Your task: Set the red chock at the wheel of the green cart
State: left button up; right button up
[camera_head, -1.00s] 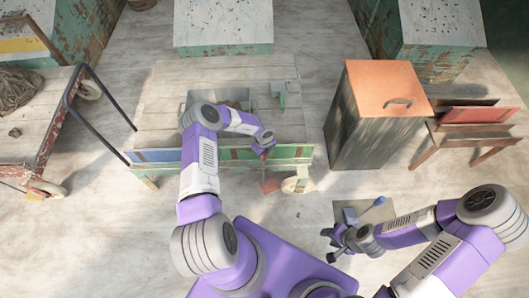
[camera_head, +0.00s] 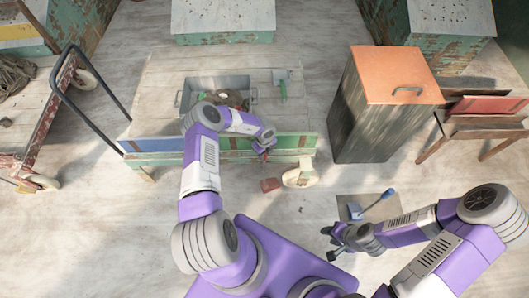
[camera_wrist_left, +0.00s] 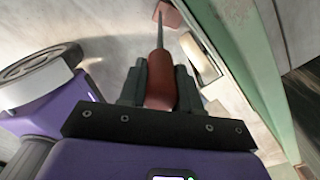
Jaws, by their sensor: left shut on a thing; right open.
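The green cart (camera_head: 235,148) has a planked top and green and blue side boards. Its pale wheel (camera_head: 300,177) stands at the near right corner. The red chock (camera_head: 270,185) is low by the floor, just left of the wheel, with a small gap seen from above; it shows at the top of the left wrist view (camera_wrist_left: 169,13). My left gripper (camera_head: 265,143) is shut on a red-brown grip (camera_wrist_left: 161,82), whose thin rod runs down to the chock. Whether the chock touches the floor is unclear. My right gripper (camera_head: 335,243) is open and empty over the floor.
A tall orange-topped bin (camera_head: 385,110) stands right of the cart. A blue-handled tool (camera_head: 374,204) lies by my right gripper. Floor left of my base is clear.

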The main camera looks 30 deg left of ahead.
pick_arm(q)
jog(key=shift+f, duration=0.25)
dwell(0.7)
jog(key=o, duration=1.1)
jog(key=shift+c, duration=0.2)
notch_tip(320, 180, up, 8)
jog(key=p, duration=0.3)
jog(key=shift+f, duration=0.2)
